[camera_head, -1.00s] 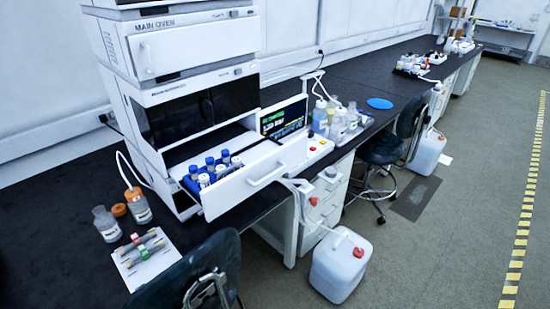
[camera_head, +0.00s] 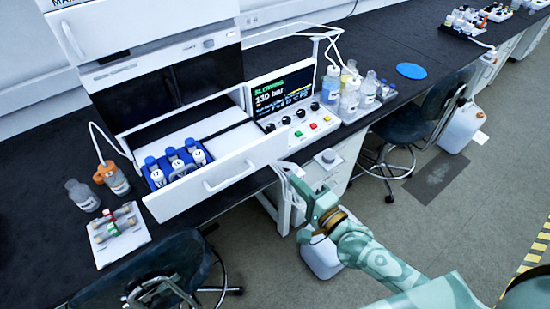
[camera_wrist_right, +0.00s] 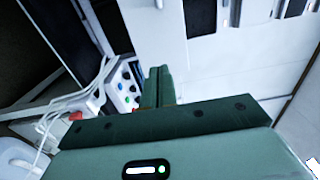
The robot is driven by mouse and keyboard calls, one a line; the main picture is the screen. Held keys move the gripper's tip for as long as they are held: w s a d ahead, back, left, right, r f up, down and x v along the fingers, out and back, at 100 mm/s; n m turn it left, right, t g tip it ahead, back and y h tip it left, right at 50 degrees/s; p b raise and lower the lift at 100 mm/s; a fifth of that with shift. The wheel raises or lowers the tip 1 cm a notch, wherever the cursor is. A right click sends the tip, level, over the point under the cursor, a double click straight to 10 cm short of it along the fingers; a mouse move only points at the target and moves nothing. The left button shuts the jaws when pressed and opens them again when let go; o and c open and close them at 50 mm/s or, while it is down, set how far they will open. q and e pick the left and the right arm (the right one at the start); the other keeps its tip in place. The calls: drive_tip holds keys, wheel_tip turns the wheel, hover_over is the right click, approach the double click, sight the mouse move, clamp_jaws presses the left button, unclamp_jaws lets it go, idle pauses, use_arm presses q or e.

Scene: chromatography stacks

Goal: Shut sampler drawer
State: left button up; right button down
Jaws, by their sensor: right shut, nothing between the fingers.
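The sampler drawer (camera_head: 215,187) is pulled out of the lower part of the white instrument stack. Its white front has a bar handle (camera_head: 229,178). A blue rack (camera_head: 152,183) with several capped vials stands inside the drawer. My right gripper (camera_head: 298,182) is shut and empty, in front of the bench and to the right of the drawer front, apart from the handle. Its closed fingers also show in the right wrist view (camera_wrist_right: 158,86), with white surfaces beyond them. My left gripper is not in view.
A control panel (camera_head: 300,128) with a lit screen (camera_head: 283,97) stands right of the drawer. Bottles in a tray (camera_head: 352,112) are further right. Tubing hangs near my right gripper. Two chairs (camera_head: 165,268) (camera_head: 415,125) stand before the bench. A white tube holder (camera_head: 118,237) lies left.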

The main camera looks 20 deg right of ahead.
sight(267, 153)
drive_tip(key=x, duration=1)
drive_tip(key=shift+a+b, duration=0.1)
drive_tip(key=shift+b, duration=0.3)
